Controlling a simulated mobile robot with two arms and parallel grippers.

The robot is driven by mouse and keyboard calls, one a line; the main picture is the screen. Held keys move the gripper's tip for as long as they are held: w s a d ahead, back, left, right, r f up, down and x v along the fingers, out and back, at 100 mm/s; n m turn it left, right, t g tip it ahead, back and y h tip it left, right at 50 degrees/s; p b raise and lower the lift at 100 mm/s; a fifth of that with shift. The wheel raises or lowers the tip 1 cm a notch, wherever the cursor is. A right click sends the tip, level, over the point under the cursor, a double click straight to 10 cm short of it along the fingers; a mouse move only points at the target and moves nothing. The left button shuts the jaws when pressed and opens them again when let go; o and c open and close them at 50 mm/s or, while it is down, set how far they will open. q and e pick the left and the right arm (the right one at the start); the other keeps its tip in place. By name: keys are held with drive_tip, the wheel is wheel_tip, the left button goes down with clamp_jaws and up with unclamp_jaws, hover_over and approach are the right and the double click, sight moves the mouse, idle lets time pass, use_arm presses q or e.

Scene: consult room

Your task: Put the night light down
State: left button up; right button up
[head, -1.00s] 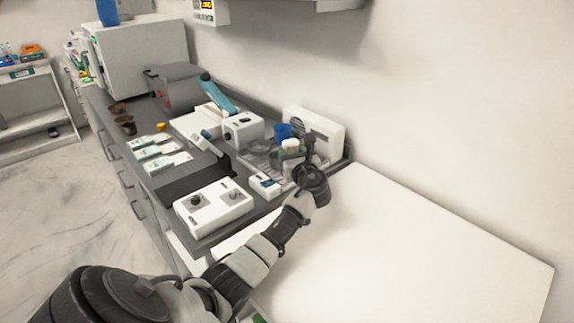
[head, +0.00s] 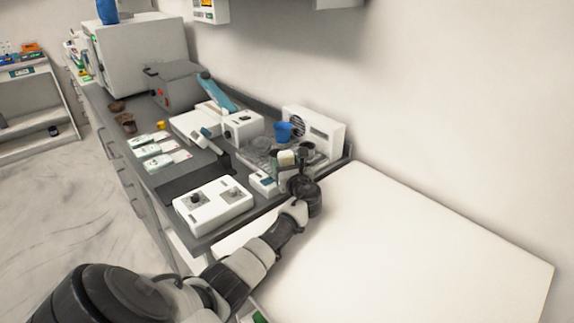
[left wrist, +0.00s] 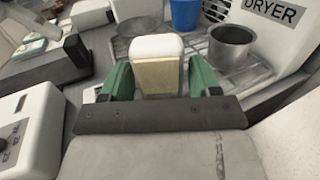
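The night light (left wrist: 157,70), a cream block with a rounded white top, sits between the green fingers of my left gripper (left wrist: 160,80) in the left wrist view. The fingers flank it closely and appear shut on it. In the head view my left gripper (head: 289,160) and the night light (head: 286,157) are at the near end of the dark counter, by a metal rack (head: 250,160). Whether the night light's base touches anything is hidden. My right gripper is not in view.
A blue cup (head: 283,132) and a metal pot (left wrist: 232,46) stand on the rack, before the white dryer (head: 318,130). A small white box (head: 264,183) and a white two-knob device (head: 213,205) are nearby. The white tabletop (head: 420,240) at right is clear.

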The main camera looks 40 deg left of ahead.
use_arm(q)
drive_tip(key=shift+o, duration=0.9)
